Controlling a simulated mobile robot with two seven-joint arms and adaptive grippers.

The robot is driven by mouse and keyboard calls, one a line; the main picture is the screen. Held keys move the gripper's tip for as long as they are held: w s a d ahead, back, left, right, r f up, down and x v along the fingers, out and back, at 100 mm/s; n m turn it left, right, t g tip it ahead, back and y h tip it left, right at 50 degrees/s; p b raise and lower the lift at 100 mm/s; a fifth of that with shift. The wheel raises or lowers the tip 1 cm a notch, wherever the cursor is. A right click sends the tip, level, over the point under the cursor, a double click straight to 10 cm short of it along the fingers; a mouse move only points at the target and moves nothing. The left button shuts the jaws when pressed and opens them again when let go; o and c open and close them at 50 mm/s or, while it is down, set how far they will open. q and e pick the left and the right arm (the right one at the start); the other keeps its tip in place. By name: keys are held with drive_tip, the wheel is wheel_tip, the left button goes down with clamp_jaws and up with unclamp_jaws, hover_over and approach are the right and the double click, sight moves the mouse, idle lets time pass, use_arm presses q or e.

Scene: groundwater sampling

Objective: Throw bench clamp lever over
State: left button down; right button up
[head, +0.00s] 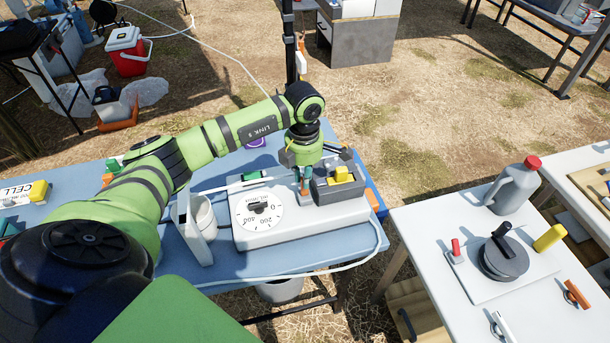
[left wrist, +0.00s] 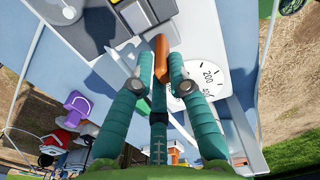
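An orange lever handle (left wrist: 160,58) stands on the pale instrument box in the left wrist view; I take it for the clamp lever. In the head view it is mostly hidden by my left gripper (head: 305,180). That gripper points down at the box, beside the grey block with the yellow piece. In the left wrist view, the teal fingers of my left gripper (left wrist: 161,80) are spread, with the orange handle between their tips. A gap shows on the handle's right; contact on its left is unclear. My right gripper is not in view.
The pale box (head: 300,228) carries a round dial (head: 257,209) and a grey block (head: 340,190). A white hose runs along the table's front. The right table (head: 475,300) holds a grey bottle (head: 512,190) and several coloured handles.

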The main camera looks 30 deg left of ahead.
use_arm(q)
drive_tip(key=shift+w+a+f+g+h+b, duration=0.5)
drive_tip(key=shift+a+f+b, duration=0.2)
drive_tip(key=shift+b, duration=1.1)
drive_tip(key=c, duration=2)
unclamp_jaws()
drive_tip(key=shift+w+a+h+b, duration=0.3)
drive_tip(key=shift+w+a+b, duration=0.1)
drive_tip(key=shift+b, duration=0.1)
drive_tip(key=shift+w+a, duration=0.1)
drive_tip(key=shift+a, duration=0.05)
drive_tip(key=f+b, duration=0.1)
drive_tip(key=b, duration=0.2)
drive_tip(key=w+a+f+g+h+b, duration=0.1)
drive_tip(key=b, duration=0.2)
drive_tip(key=shift+w+a+f+g+b, duration=0.2)
drive_tip(key=shift+a+g+b, duration=0.1)
drive_tip(key=shift+b, duration=0.1)
drive_tip(key=shift+r+h+b, duration=0.1)
drive_tip(key=shift+h+b, duration=0.2)
drive_tip(key=shift+b, duration=0.05)
drive_tip(key=shift+a+r, duration=0.1)
drive_tip(key=shift+r, duration=0.05)
